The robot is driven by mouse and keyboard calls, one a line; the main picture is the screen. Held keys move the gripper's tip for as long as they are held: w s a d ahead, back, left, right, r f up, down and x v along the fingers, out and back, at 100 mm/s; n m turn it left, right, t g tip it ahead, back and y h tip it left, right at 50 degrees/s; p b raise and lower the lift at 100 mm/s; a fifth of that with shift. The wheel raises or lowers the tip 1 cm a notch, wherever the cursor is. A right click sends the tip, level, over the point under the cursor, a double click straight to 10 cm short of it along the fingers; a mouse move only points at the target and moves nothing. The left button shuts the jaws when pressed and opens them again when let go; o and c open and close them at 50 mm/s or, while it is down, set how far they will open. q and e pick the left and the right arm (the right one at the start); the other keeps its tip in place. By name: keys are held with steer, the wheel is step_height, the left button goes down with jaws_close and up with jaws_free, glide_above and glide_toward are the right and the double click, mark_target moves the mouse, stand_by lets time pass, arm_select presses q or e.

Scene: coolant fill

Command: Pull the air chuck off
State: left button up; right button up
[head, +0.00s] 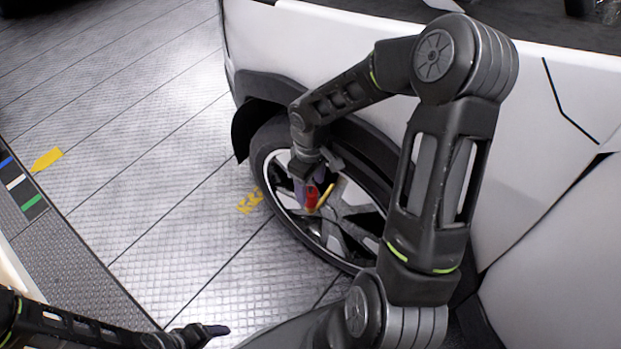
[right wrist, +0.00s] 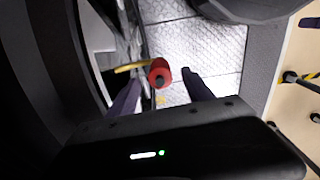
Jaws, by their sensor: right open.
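The air chuck (head: 312,197) is a small red piece with a yellow part, at the wheel (head: 345,222) of the white car. In the right wrist view the red chuck (right wrist: 159,74) lies between the two fingers, with a yellow hose or stem (right wrist: 130,67) running left toward the wheel. My right gripper (right wrist: 160,92) is open around the chuck, with a gap to the right finger. It also shows in the head view (head: 313,190) in front of the wheel. My left gripper (head: 210,331) is low at the bottom left, away from the wheel; its jaws are unclear.
The white car body (head: 300,60) and dark wheel arch stand close above and behind my right gripper. The metal plate floor (head: 150,150) to the left is clear apart from yellow markings. A dark strip with coloured labels (head: 25,200) runs along the left.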

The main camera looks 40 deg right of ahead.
mark_target(310, 191)
step_height(310, 191, down, 4)
steer(key=shift+f+b, duration=0.2)
steer(key=shift+b, duration=0.2)
steer(key=shift+c, duration=0.2)
jaws_close()
steer(key=c, duration=0.6)
jaws_free()
steer(key=c, duration=0.5)
steer(key=shift+r+p, duration=0.3)
steer(key=shift+r, duration=0.05)
steer(key=shift+r+p, duration=2)
steer(key=shift+r, duration=0.45)
